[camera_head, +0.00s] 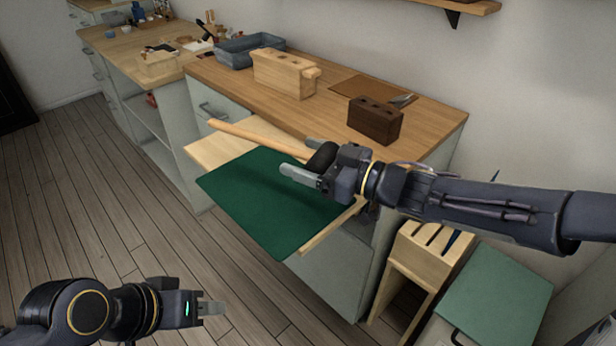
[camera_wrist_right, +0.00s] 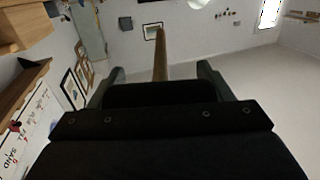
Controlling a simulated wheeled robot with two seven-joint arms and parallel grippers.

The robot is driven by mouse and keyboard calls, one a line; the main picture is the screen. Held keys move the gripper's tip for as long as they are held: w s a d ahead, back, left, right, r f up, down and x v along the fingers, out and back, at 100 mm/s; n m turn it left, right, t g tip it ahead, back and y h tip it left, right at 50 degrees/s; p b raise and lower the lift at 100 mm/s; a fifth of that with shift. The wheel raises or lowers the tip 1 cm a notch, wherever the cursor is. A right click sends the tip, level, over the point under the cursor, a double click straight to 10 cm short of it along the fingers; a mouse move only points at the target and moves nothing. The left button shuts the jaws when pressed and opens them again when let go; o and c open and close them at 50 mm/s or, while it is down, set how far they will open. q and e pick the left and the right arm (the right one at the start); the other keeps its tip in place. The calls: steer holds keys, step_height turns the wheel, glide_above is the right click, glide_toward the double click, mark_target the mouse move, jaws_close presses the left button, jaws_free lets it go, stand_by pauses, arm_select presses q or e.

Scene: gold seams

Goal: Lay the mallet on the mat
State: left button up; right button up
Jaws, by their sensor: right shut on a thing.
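The mallet has a long pale wooden handle (camera_head: 255,137) and a black head (camera_head: 322,158). My right gripper (camera_head: 310,166) is shut on the black head, with the handle sticking out to the left in the head view. In the right wrist view the dark head (camera_wrist_right: 155,95) sits between the two fingers, and the handle (camera_wrist_right: 160,55) points away from the gripper. The green mat (camera_head: 265,205) lies on a pale pull-out board, below and in front of the mallet. The gap between mallet and mat is hard to judge. My left gripper (camera_head: 205,306) is low at the left, away from the mat.
Behind the mat, the wooden worktop (camera_head: 335,105) carries a pale wooden block (camera_head: 283,74), a dark slotted block (camera_head: 375,120), a brown sheet (camera_head: 365,88) and a grey-blue tray (camera_head: 248,50). A slotted wooden rack (camera_head: 428,245) and a green-topped box (camera_head: 495,295) stand at the right.

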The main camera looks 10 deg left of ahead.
mark_target(340, 217)
steer(key=shift+f+b, duration=3.4)
steer(key=shift+f, duration=0.2)
steer(key=shift+f+b, duration=0.65)
steer(key=shift+f, duration=0.45)
steer(key=o, duration=1.2)
steer(key=shift+d, duration=0.1)
steer(key=p+v, duration=0.2)
steer(key=v, duration=0.5)
steer(key=shift+s+d, duration=0.15)
steer(key=shift+d, duration=0.15)
